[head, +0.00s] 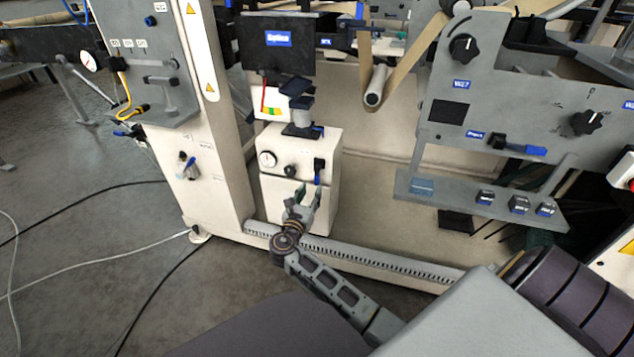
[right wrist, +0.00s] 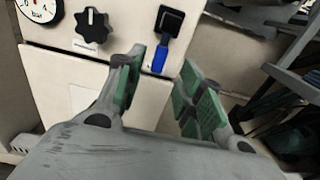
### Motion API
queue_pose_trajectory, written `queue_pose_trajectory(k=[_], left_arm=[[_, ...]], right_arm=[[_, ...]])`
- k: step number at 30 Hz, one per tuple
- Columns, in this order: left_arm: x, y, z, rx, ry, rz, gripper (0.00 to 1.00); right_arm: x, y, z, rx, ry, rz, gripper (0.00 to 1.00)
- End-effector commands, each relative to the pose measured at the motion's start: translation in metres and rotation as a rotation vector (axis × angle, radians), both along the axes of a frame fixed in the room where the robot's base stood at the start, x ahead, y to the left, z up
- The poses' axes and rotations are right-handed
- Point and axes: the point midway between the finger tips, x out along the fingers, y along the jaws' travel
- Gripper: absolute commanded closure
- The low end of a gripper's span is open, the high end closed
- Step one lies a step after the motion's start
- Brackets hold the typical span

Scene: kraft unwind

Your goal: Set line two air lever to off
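A lever with a black square base and a blue handle sits on the front of a white box in the head view (head: 318,168). The lever also shows in the right wrist view (right wrist: 161,54), its handle pointing down and slightly left. I cannot read a line name beside it. My right gripper (head: 304,194) is open and empty, just in front of and below the lever. In the right wrist view its green-padded fingers (right wrist: 158,80) are spread, with the blue handle showing beyond the gap between them. I see no contact. My left gripper is out of view.
The white box (head: 270,208) also carries a gauge (head: 267,159) and a black knob (head: 290,170). Another blue-handled lever (head: 527,149) is on the grey panel at right. A perforated rail (head: 385,262) runs low across the front. Cables cross the floor at left.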

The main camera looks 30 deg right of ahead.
Motion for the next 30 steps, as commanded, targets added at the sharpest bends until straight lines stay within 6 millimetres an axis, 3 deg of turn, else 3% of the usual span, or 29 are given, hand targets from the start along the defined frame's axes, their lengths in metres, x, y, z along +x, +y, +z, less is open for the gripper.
queue_pose_trajectory(k=[15, 30], left_arm=[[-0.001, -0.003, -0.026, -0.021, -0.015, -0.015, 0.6], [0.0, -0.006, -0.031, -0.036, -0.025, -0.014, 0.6]], right_arm=[[0.04, -0.047, -0.001, -0.001, -0.002, -0.001, 0.62], [0.053, -0.062, 0.0, -0.001, -0.001, 0.0, 0.62]])
